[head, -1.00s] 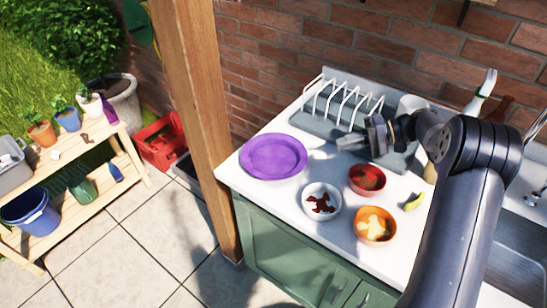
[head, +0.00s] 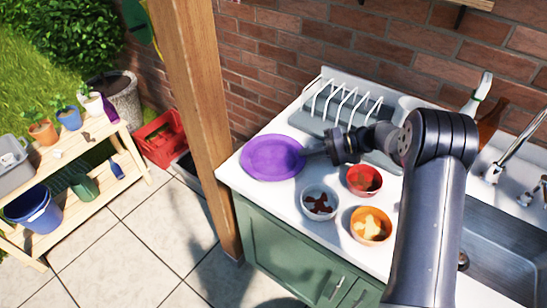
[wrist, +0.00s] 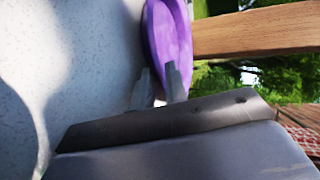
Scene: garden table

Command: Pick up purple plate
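The purple plate (head: 268,158) lies flat on the white countertop at its left end. In the wrist view the plate (wrist: 160,35) shows edge-on, just beyond my fingers. My gripper (head: 308,152) is low over the counter at the plate's right rim, pointing left toward it. In the wrist view my gripper (wrist: 159,82) has its two fingers apart, with the near rim showing between and behind them. I cannot tell whether the fingers touch the plate.
A white bowl (head: 333,206), a red bowl (head: 378,187) and an orange bowl (head: 361,237) with contents stand on the counter (head: 292,220). A white dish rack (head: 322,100) stands behind. A wooden post (head: 196,110) rises left of the plate. The sink (head: 500,255) is at right.

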